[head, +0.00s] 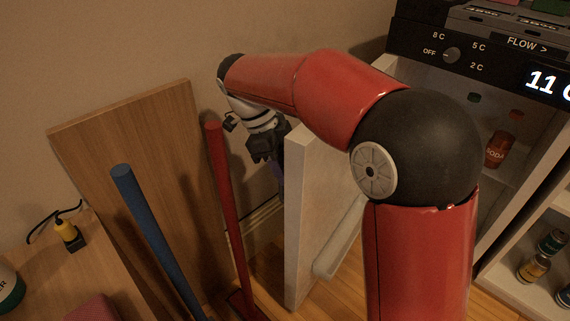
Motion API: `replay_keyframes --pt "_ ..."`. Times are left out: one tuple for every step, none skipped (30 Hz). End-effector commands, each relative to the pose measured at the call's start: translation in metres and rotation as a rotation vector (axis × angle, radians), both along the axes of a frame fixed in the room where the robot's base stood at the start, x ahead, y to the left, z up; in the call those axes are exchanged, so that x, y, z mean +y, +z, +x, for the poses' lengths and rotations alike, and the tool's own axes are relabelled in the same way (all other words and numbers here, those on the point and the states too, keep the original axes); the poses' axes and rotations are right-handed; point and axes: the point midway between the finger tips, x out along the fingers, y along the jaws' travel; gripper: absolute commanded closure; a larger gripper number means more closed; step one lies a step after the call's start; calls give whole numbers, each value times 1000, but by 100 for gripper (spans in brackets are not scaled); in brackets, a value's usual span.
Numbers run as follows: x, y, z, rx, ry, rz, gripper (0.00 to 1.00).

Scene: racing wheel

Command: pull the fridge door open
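The fridge (522,112) is at the right, with a black control panel on top and bottles inside. Its pale door (297,215) stands swung open, edge towards me, with a rail-like ledge (340,240) on its right face. My red arm reaches over the door from the right. My gripper (268,150) is at the left side of the door, near its upper far edge. The fingertips are partly hidden, so I cannot tell whether they touch the door or a handle. No door handle shows clearly.
A red pole (228,200) and a blue pole (150,225) stand left of the door, the red one close to my gripper. A wooden board (165,150) leans on the wall behind them. A shelf with jars (535,268) is at the lower right.

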Motion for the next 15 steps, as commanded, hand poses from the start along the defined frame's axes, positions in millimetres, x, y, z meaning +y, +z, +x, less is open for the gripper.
replay_keyframes --pt "-1 0 1 -1 -2 0 64" --pt "-1 0 1 -1 -3 0 64" --pt "-1 0 1 -2 -2 -1 64" --pt "-1 1 1 -2 -3 -2 64" --pt "-1 2 1 -2 -3 -2 64" --pt "0 5 2 -2 -3 -2 64" --pt "2 8 2 -2 -3 -2 64" --pt "3 12 3 -3 -3 -1 64" --pt "6 18 3 -4 -3 0 64" --pt "8 23 3 -3 -3 -1 64" --pt "10 28 4 -4 -2 0 64" --pt "14 34 4 -4 -1 0 64" --pt "16 39 5 -3 0 0 64" --pt "18 44 5 -3 0 0 64" --pt "20 50 5 -2 1 1 64"
